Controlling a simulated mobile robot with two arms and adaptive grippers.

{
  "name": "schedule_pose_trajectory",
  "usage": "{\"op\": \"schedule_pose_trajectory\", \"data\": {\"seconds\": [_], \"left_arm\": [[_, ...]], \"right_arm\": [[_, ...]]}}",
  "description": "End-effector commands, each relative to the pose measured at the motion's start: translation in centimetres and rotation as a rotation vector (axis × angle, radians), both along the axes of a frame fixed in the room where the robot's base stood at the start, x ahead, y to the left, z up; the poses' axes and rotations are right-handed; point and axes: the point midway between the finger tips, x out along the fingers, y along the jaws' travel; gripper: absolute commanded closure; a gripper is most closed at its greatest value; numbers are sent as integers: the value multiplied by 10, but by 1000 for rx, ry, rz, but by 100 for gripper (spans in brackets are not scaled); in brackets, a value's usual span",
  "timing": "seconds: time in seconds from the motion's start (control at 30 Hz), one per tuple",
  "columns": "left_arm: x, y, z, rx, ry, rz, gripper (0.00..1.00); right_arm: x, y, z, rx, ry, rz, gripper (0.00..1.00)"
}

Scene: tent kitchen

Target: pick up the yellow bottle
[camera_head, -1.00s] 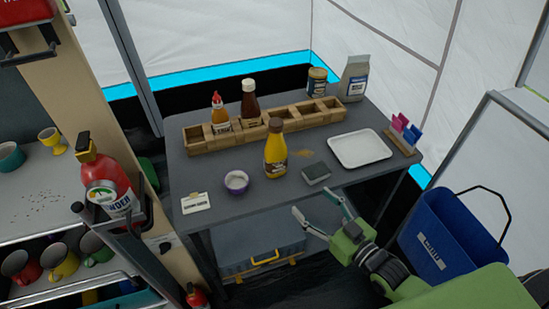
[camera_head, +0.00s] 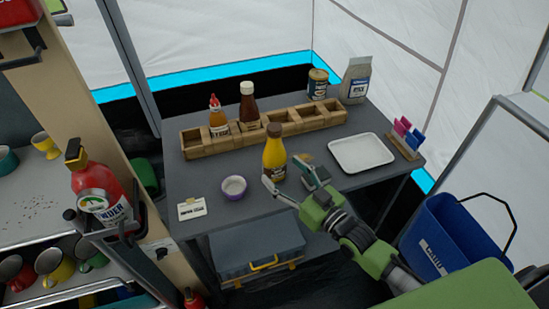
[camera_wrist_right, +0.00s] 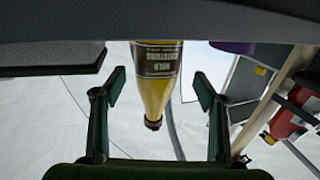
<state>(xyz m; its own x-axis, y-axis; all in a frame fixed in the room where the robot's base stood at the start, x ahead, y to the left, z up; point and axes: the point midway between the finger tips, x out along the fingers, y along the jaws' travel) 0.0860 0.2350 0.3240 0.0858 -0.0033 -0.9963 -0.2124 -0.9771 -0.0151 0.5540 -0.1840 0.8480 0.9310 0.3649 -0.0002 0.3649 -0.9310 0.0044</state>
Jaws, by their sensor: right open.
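The yellow bottle (camera_head: 274,155) stands upright on the dark table, in front of the wooden rack, with a dark cap and a dark label. I cannot tell any contact. My left gripper is not in view.
The wooden rack (camera_head: 190,144) behind holds a red-capped bottle (camera_head: 218,118) and a brown bottle (camera_head: 249,103). A purple bowl (camera_head: 233,188) is left of the bottle, a white tray (camera_head: 362,153) right. A blue bin (camera_head: 448,240) stands at right.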

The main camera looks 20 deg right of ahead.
Motion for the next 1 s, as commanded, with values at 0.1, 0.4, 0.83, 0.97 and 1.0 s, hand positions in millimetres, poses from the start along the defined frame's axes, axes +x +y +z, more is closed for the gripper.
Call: {"op": "schedule_pose_trajectory", "data": {"seconds": [0.1, 0.4, 0.83, 0.97, 1.0], "left_arm": [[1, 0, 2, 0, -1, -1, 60], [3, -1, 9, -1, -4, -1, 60], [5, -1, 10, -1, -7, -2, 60], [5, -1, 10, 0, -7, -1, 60], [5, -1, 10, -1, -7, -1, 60]], "right_arm": [[6, 2, 2, 0, -1, 0, 34], [43, 12, 8, 0, -1, 0, 34], [51, 15, 6, 0, 0, 0, 48], [51, 15, 6, 0, 0, 0, 81], [51, 15, 6, 0, 0, 0, 90]]}}
